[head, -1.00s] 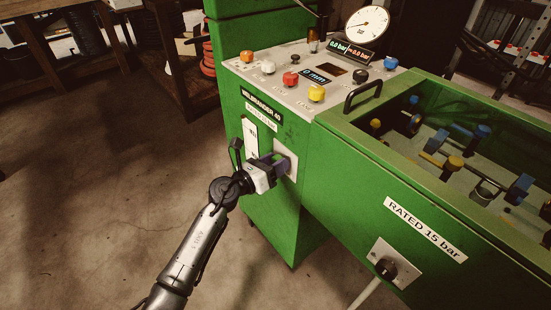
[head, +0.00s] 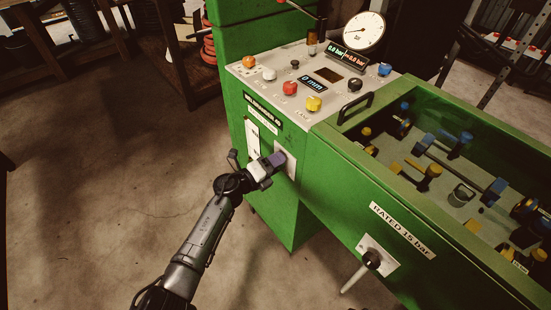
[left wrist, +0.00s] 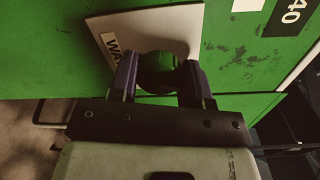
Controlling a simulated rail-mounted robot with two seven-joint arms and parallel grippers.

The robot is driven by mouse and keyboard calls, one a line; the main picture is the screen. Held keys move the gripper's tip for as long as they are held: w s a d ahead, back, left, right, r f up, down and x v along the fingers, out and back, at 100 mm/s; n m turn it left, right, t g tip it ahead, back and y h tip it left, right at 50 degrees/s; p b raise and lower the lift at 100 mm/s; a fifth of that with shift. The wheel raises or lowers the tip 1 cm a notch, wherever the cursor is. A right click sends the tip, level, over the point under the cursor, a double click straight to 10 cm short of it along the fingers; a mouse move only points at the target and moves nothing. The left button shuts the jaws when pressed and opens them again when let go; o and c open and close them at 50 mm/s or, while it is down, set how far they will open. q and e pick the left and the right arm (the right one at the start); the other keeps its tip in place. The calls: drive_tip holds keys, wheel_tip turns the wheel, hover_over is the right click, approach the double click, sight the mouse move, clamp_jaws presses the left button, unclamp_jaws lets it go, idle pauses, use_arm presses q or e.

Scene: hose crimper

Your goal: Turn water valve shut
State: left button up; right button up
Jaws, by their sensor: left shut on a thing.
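The water valve is a dark round knob (left wrist: 158,78) on a pale plate (left wrist: 190,25) on the green machine's side; the plate's label shows only "WA". In the left wrist view my left gripper (left wrist: 160,66) has one finger on each side of the knob and is shut on it. In the head view my left gripper (head: 272,161) reaches the pale plate (head: 289,165), and its jaws hide the knob. How far the knob is turned cannot be told. My right gripper is not in view.
The green machine (head: 290,215) has a top panel with coloured knobs (head: 289,89) and a gauge (head: 363,29). To the right are an open green tank (head: 340,150) and another black valve (head: 372,259) with a pale lever. Bare floor (head: 120,200) lies left.

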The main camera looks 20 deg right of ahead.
use_arm(q)
drive_tip(key=n+p, duration=0.1)
drive_tip(key=n, duration=0.2)
drive_tip(key=shift+f+n+g, duration=0.15)
drive_tip(key=shift+n+g, duration=0.15)
drive_tip(key=shift+n, duration=0.9)
drive_tip(key=o, duration=0.9)
drive_tip(key=shift+p+v, duration=4.15)
drive_tip(key=shift+v, duration=2.8)
